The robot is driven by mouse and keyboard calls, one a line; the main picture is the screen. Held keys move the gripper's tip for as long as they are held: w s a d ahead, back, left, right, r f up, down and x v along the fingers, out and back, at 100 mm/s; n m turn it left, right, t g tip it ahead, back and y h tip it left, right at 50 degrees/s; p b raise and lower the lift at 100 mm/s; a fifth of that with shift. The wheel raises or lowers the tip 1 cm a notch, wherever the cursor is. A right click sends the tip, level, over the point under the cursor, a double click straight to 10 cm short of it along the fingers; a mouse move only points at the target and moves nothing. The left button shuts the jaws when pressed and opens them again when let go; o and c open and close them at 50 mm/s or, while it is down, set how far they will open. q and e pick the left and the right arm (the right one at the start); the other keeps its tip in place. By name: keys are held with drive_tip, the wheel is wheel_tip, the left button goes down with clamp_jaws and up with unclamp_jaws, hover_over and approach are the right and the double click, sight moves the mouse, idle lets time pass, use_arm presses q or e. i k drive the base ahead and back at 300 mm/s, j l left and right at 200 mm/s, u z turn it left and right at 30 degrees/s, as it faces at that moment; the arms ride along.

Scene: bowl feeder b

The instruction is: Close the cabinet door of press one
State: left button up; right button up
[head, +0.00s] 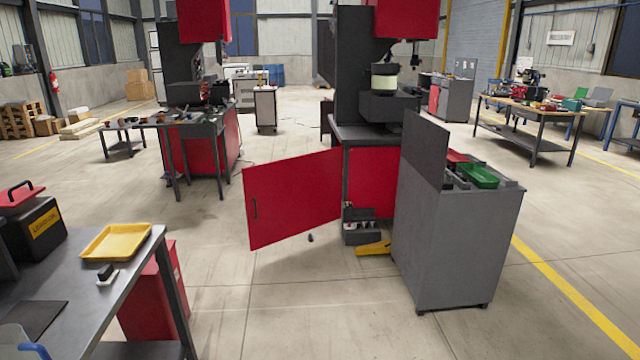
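The press (355,110) in the middle has a dark frame, a red upper housing and a red base cabinet (370,182). The red cabinet door (292,198) stands wide open. Neither of my grippers shows in the head view.
A grey wheeled cabinet (455,235) with a green bin (478,176) stands right of the door. A yellow pedal (374,248) and a grey box (361,232) lie on the floor between. A workbench (90,290) with a yellow tray (116,241) is front left. Floor before the door is mostly clear.

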sight(286, 198)
drive_tip(key=i+u, duration=0.2)
drive_tip(key=i, duration=2.15)
